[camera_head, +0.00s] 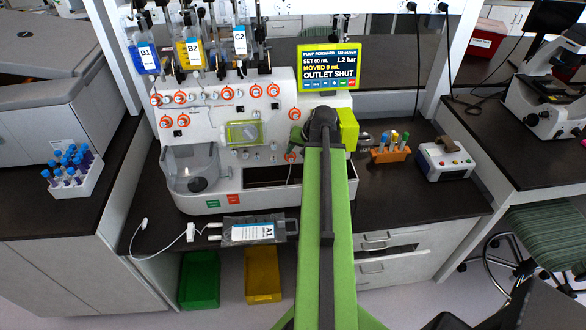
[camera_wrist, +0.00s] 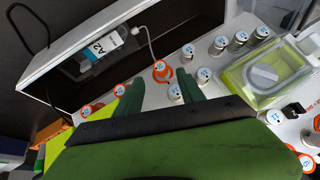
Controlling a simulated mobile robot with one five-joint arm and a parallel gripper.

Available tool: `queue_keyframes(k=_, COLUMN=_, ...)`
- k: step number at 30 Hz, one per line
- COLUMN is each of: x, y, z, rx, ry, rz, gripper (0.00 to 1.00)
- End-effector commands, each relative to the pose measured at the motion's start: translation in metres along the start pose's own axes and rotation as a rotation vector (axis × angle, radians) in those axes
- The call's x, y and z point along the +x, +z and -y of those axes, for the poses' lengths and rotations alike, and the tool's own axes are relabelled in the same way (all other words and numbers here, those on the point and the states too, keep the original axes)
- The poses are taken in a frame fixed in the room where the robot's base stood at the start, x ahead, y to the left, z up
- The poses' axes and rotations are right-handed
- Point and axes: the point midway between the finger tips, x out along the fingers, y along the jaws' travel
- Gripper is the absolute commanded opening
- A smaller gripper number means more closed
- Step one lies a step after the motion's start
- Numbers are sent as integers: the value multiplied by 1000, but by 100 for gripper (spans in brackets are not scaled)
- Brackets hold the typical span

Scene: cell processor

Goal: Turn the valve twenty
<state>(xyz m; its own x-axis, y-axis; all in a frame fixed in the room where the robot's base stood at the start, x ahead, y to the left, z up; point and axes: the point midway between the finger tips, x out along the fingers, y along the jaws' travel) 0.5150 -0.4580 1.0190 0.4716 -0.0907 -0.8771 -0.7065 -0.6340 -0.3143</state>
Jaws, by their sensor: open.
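The white processor machine (camera_head: 215,92) carries several orange-ringed valves on its front panel. A white-capped knob (camera_wrist: 174,92) without an orange ring sits close to the right finger. In the head view my own arm hides the fingertips and part of the panel.
The screen (camera_head: 330,68) reads pump forward, set 60 mL, moved 0 mL, 1.2 bar, outlet shut. A clear-covered green pump (camera_wrist: 265,75) stands right of the fingers. A bag labelled A2 (camera_wrist: 100,48) lies in the dark recess. An orange tube rack (camera_head: 390,155) stands right.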

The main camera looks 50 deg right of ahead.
Motion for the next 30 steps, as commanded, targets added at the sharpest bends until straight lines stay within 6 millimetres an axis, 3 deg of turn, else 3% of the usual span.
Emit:
queue_keyframes(k=1, x=22, y=2, z=-4, rx=-1, ry=0, rz=0, gripper=46)
queue_keyframes(k=7, x=62, y=2, z=-3, rx=0, ry=0, rz=-1, gripper=46)
queue_keyframes(k=11, x=71, y=0, z=-2, rx=0, ry=0, rz=-1, gripper=46)
queue_keyframes(k=18, x=70, y=0, z=0, rx=1, ry=1, rz=-1, gripper=46)
queue_keyframes(k=29, x=69, y=0, z=-1, rx=1, ry=1, rz=-1, gripper=0)
queue_keyframes(k=30, x=69, y=0, z=-1, rx=1, ry=1, rz=-1, gripper=0)
